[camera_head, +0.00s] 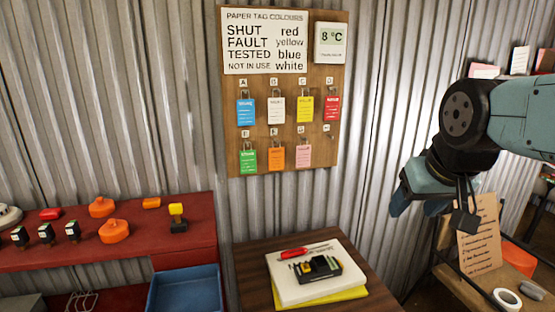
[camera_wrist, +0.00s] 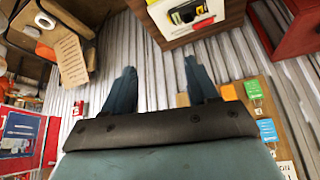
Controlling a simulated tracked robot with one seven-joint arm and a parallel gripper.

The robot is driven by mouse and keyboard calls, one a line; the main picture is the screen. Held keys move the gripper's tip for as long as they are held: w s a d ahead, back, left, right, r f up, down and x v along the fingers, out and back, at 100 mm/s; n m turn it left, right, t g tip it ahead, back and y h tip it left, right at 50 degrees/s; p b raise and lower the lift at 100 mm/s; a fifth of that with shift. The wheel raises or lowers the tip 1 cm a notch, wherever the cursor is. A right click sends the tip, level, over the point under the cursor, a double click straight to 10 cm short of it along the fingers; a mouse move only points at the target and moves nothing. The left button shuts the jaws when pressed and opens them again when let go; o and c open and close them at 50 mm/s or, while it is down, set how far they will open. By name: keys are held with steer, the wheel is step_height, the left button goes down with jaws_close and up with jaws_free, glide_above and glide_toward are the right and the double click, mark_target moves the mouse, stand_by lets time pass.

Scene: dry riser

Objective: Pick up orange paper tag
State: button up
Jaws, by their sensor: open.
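The orange paper tag (camera_head: 276,158) hangs from a hook in the lower row of the brown board (camera_head: 325,164), between a green tag (camera_head: 248,159) and a pink tag (camera_head: 303,155). It also shows partly in the wrist view (camera_wrist: 228,92), right of my right finger. My gripper (camera_head: 416,204) is open and empty, well to the right of the board in the head view. In the wrist view, my gripper (camera_wrist: 159,70) has its two fingers wide apart, with corrugated wall and the side table beyond them.
Blue (camera_head: 246,112), white (camera_head: 276,110), yellow (camera_head: 305,109) and red (camera_head: 332,107) tags hang above. A small table (camera_head: 247,259) with a notebook (camera_head: 296,286), multimeter (camera_head: 318,268) and screwdriver stands below. A red bench (camera_head: 190,230) is left.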

steer(key=o, duration=0.5)
steer(key=w+a+f+t, duration=0.1)
steer(key=w+a, duration=0.2)
steer(key=w, duration=0.3)
steer(key=w+a+f+n+t+y, duration=0.1)
steer(key=w+a+t, duration=0.1)
steer(key=w, duration=0.5)
steer(key=w+a+n+t, duration=0.1)
steer(key=w+a, duration=0.2)
steer(key=w, duration=0.3)
steer(key=shift+w+a+f+t+y, duration=0.25)
steer(key=shift+a+f+t+y, duration=0.05)
steer(key=shift+f+t, duration=0.1)
steer(key=shift+o, duration=0.2)
steer(key=n+t+y, duration=0.1)
steer(key=t+y, duration=0.2)
steer(key=t, duration=0.4)
glide_toward(277, 152)
steer(key=x, duration=0.9)
